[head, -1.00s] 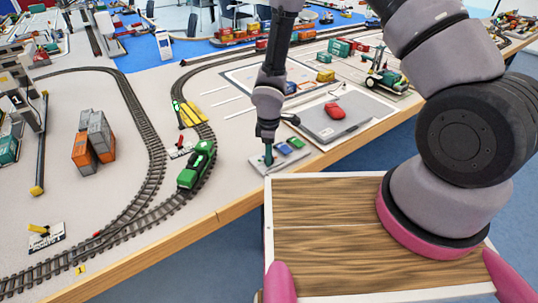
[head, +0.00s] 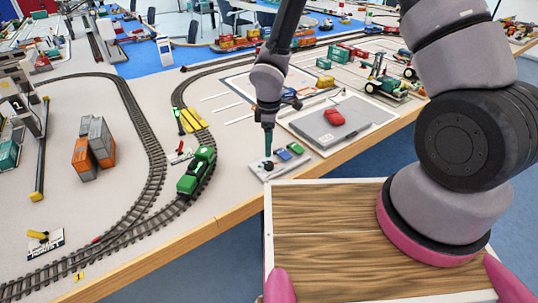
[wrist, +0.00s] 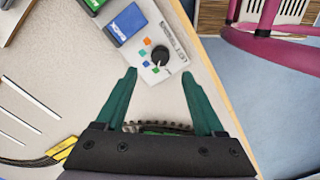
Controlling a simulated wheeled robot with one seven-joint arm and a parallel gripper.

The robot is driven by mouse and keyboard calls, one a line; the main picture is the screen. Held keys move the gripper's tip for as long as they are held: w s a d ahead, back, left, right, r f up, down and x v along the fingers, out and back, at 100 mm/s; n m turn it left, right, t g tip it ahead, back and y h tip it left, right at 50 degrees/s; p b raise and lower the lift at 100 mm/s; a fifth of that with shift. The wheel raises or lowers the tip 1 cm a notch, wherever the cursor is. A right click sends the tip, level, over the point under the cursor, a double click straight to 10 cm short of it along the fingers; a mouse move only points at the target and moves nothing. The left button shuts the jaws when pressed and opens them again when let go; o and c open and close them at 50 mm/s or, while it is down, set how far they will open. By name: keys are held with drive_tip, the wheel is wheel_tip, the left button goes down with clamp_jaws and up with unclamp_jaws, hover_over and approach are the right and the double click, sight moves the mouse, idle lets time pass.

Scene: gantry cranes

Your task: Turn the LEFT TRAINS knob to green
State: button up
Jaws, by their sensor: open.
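A round black knob (wrist: 160,55) sits on a pale control panel (wrist: 176,75) with printed lettering. Small blue, orange and green marks lie around the knob's left and lower side; I cannot tell surely which one it points at. In the head view the panel (head: 256,171) lies near the table's front edge. My gripper (wrist: 158,73) has its teal fingers apart and empty. In the wrist view the knob shows just beyond the fingertips, between their lines. In the head view my gripper (head: 268,150) points down just over the panel; the knob is too small to make out well.
A blue block (wrist: 125,22) and a green block stand beside the knob. A green locomotive (head: 197,170) stands on the curved track to the left. A grey board with a red object (head: 334,117) lies to the right. The wooden table edge (head: 225,217) is close.

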drive_tip(key=shift+r, duration=1.65)
drive_tip(key=w+d+r+m+t, duration=0.15)
drive_tip(key=d+r+m, duration=0.45)
drive_tip(key=r, duration=0.6)
drive_tip(key=w+d+r+m+t, duration=0.15)
drive_tip(key=d+r+m, duration=0.25)
drive_tip(key=d+r, duration=0.6)
drive_tip(key=s+d+r+m+t, duration=0.1)
drive_tip(key=s+d+r+m, duration=0.1)
drive_tip(key=s+r, duration=0.3)
drive_tip(key=s+d+r+m+t+y, duration=0.1)
drive_tip(key=s+d+r+m, duration=0.1)
drive_tip(key=s+r+m, duration=0.3)
drive_tip(key=s+d+r+m+t+y, duration=0.1)
drive_tip(key=s+d+r+m+t, duration=0.1)
drive_tip(key=s+r, duration=0.4)
wheel_tip(320, 180, up, 3)
drive_tip(key=shift+d+f+m, duration=0.15)
drive_tip(key=shift+d+m, duration=0.4)
drive_tip(key=shift+m, duration=0.45)
